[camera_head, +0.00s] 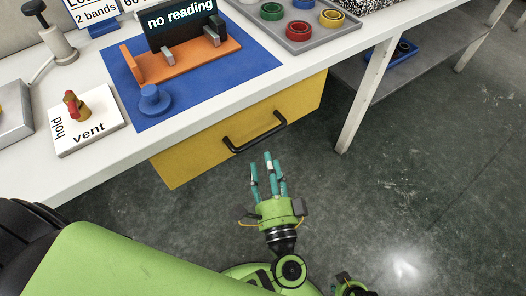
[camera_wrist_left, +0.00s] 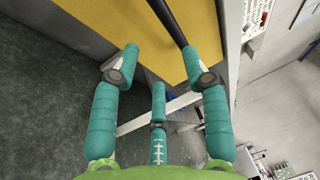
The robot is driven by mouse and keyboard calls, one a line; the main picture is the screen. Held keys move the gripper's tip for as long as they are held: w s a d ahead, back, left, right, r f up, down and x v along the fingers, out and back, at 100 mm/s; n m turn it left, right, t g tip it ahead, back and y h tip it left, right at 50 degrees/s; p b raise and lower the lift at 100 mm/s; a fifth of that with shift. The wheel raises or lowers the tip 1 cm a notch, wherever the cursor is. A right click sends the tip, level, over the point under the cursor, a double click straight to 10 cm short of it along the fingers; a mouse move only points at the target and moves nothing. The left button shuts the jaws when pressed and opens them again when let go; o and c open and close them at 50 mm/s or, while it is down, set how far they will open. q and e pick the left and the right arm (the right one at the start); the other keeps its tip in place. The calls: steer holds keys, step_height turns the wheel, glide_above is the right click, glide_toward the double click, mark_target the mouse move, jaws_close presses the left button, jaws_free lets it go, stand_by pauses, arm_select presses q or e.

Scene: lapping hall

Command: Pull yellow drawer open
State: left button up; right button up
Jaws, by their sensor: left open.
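The yellow drawer (camera_head: 190,160) sits under the white bench top, with its front facing me. It looks closed, though its edge under the bench is hard to judge. Its black bar handle (camera_head: 254,136) runs across the front. My left gripper (camera_head: 268,168) is open and empty, its teal fingers just below and in front of the handle, apart from it in the head view.
The white bench (camera_head: 215,103) carries a blue mat (camera_head: 200,88) with an orange stand and a display, a vent/hold plate (camera_head: 88,125), and a grey tray (camera_head: 300,38) of coloured rings. A bench leg (camera_head: 360,105) stands right of the drawer. Floor before it is clear.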

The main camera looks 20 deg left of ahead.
mark_target(261, 140)
arm_select(q)
steer(key=x, duration=0.2)
steer(key=r+x, duration=0.1)
steer(key=x, duration=0.1)
steer(key=p+x, duration=0.1)
steer(key=x, duration=0.2)
steer(key=shift+s+r, duration=0.15)
steer(key=shift+r, duration=0.15)
jaws_close()
